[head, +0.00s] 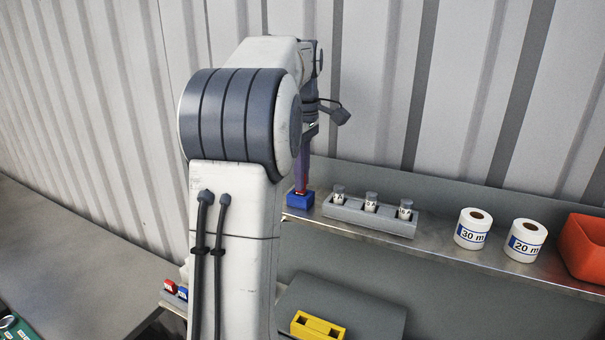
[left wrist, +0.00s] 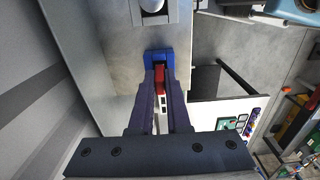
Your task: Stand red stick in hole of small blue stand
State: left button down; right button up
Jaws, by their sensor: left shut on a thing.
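The small blue stand (head: 300,200) sits on the metal shelf, at the left end of the part that shows, just right of my arm. The red stick (head: 303,183) is upright above it, and its lower end meets the top of the stand. I cannot tell how deep it sits in the hole. My left gripper (head: 306,158) points down, its purple fingers shut on the stick. In the left wrist view the red stick (left wrist: 160,80) lies between the fingertips (left wrist: 160,88), with the blue stand (left wrist: 158,57) just beyond. The hole is hidden. My right gripper is not in view.
A grey rack (head: 368,217) with three small capped vials stands right of the stand. Two white label rolls (head: 473,229) and a red-orange bin (head: 583,250) are farther right. A corrugated wall rises behind the shelf. A yellow block (head: 318,326) lies lower down.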

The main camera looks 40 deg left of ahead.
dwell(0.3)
pick_arm(q)
jog(key=shift+f, duration=0.4)
jog(key=c, duration=0.8)
grip_release()
jog(key=shift+r, duration=0.5)
notch_tip(320, 180, up, 10)
jog(key=shift+f+p, duration=0.25)
jog(key=shift+p, duration=0.1)
